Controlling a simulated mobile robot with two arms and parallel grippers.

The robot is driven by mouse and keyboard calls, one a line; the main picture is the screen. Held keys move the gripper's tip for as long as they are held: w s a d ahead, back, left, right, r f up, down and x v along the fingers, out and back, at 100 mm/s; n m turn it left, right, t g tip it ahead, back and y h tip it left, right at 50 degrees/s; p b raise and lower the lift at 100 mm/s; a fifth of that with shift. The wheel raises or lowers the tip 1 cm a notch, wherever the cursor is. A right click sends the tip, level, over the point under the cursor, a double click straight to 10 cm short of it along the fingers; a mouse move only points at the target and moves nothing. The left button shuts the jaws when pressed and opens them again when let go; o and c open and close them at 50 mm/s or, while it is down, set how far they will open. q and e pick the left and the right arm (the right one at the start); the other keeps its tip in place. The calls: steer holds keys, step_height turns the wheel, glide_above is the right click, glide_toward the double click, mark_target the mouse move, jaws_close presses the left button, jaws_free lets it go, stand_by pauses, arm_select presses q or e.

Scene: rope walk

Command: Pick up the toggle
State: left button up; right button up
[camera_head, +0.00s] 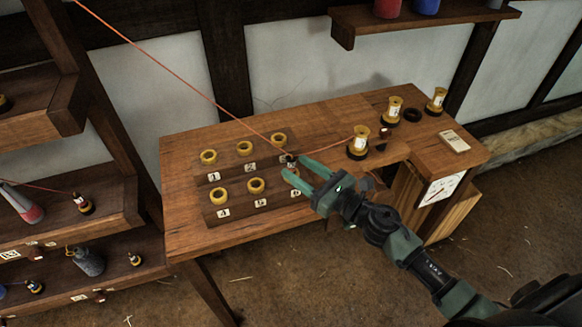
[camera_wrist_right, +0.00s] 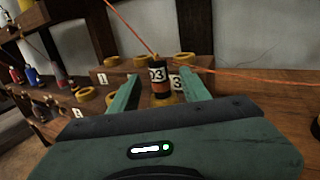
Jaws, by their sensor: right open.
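The toggle (camera_wrist_right: 160,87), a small upright dark and orange cylinder with a label reading 03, stands between the fingers of my right gripper (camera_wrist_right: 161,80) in the right wrist view. An orange cord meets its top. In the head view my right gripper (camera_head: 296,177) is open at the right end of the ring rack, and the toggle's dark top (camera_head: 290,158) shows just beyond its fingertips. The fingers are spread on both sides of the toggle; I cannot tell whether they touch it. My left gripper is not in view.
The stepped rack holds several yellow rings (camera_head: 245,148) with number labels. An orange cord (camera_head: 180,68) runs up left; another reaches a spool. Shelves (camera_head: 100,222) stand at left.

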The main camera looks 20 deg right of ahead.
mark_target(295, 167)
steer(key=x, duration=0.2)
steer(key=shift+w+a, duration=0.2)
steer(key=shift+w, duration=0.3)
jaws_close()
arm_select(q)
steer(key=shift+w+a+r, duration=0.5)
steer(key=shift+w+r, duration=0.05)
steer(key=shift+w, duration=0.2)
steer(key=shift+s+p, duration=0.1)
steer(key=shift+p, duration=0.2)
arm_select(e)
steer(key=shift+r, duration=0.1)
